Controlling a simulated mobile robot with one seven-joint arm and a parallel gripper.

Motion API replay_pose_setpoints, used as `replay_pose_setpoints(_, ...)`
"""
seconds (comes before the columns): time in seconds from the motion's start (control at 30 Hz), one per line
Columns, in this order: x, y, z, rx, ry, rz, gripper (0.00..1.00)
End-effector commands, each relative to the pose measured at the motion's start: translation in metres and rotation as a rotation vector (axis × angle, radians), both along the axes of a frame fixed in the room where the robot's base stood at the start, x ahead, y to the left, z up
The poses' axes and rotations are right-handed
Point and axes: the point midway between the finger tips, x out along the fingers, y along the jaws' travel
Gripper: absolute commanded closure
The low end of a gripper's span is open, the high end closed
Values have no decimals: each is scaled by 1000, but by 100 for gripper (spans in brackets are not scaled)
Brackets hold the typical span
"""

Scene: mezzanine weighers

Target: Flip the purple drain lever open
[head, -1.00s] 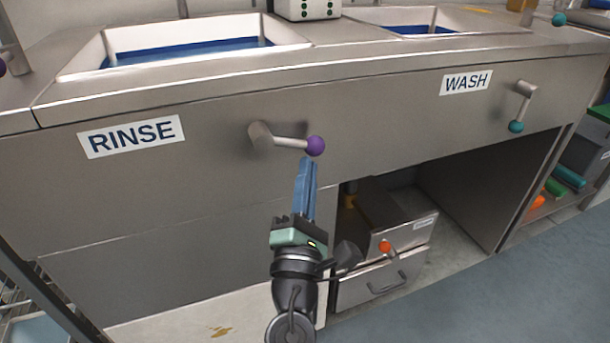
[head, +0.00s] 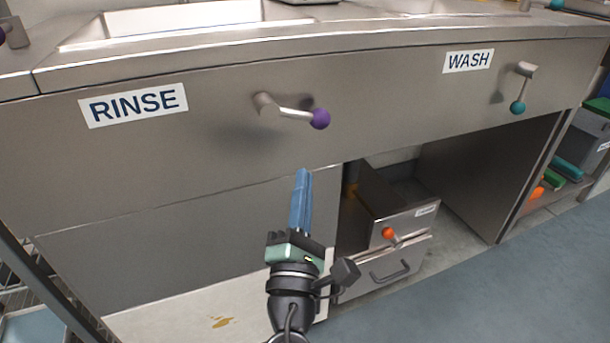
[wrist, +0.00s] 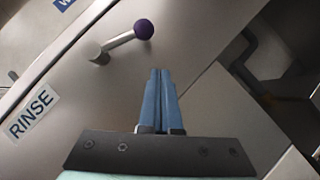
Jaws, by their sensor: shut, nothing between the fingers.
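The drain lever with a purple ball end (head: 320,118) sticks out of the steel front panel under the RINSE basin. Its grey arm points right and slightly down from its pivot. In the wrist view the purple ball (wrist: 143,29) and its arm show above and left of the fingertips. My gripper (head: 304,173), with blue fingers, is shut and empty. Its tips are below the purple ball in the head view, apart from the lever. It also shows in the wrist view (wrist: 160,72).
A teal-ended lever (head: 517,107) hangs down under the WASH label (head: 468,61) to the right. A steel box with an orange knob (head: 388,233) stands in the open bay below. The RINSE label (head: 133,105) is left of the purple lever. The panel around the lever is clear.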

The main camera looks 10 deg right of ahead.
Motion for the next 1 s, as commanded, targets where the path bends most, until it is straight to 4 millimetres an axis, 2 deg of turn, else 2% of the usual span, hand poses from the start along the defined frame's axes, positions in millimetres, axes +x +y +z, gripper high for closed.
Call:
replay_pose_setpoints(0.03,-11,1,-10,0,3,0,100)
replay_pose_setpoints(0.2,-40,4,-25,-1,2,2,100)
replay_pose_setpoints(0.4,-61,6,-34,-1,0,3,100)
replay_pose_setpoints(0.6,-67,6,-35,-1,0,3,100)
replay_pose_setpoints(1.0,-66,6,-35,-1,0,3,100)
